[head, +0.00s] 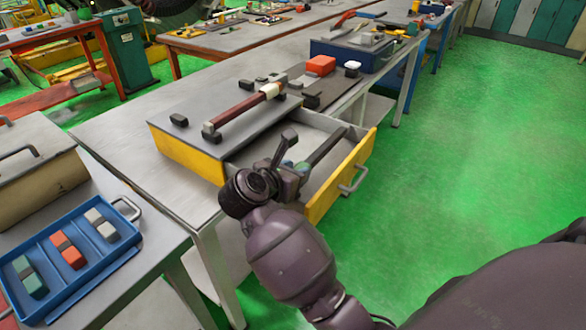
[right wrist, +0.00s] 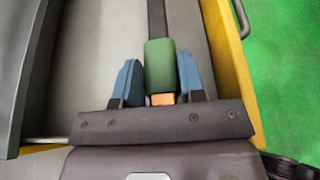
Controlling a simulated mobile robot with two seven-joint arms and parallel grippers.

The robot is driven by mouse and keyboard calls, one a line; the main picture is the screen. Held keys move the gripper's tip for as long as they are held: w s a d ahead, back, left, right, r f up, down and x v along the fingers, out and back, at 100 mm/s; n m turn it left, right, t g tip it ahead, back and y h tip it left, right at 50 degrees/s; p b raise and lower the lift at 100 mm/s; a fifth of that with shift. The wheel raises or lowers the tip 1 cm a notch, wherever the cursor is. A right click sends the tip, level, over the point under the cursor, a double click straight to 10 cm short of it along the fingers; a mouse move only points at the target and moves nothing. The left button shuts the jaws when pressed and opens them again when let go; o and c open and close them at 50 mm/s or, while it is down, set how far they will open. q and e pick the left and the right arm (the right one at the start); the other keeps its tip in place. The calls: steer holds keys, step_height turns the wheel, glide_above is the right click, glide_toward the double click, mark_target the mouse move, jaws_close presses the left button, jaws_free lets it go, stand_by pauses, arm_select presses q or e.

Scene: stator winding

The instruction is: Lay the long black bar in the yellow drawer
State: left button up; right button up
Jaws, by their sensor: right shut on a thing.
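The long black bar (head: 327,146) has a green sleeve (right wrist: 159,66) with an orange end. My right gripper (right wrist: 160,82) is shut on the green sleeve, its blue fingers on either side. The bar points away from the gripper, over the inside of the open yellow drawer (head: 345,178). It runs roughly along the drawer's front wall, which also shows in the right wrist view (right wrist: 232,70). I cannot tell whether the bar touches the drawer floor. My left gripper is not in view.
A blue tray (head: 85,273) with coloured blocks stands at lower left. A blue box (head: 350,54) and an orange block (head: 321,66) stand farther back. Green floor is clear at right.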

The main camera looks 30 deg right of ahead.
steer(key=shift+r, duration=0.1)
steer(key=o, duration=1.2)
arm_select(q)
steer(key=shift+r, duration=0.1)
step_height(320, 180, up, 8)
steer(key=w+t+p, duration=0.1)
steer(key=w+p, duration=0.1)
steer(key=p, duration=0.3)
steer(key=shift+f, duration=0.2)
arm_select(e)
step_height(320, 180, up, 10)
steer(key=shift+f, duration=0.1)
stand_by(0.4)
stand_by(0.5)
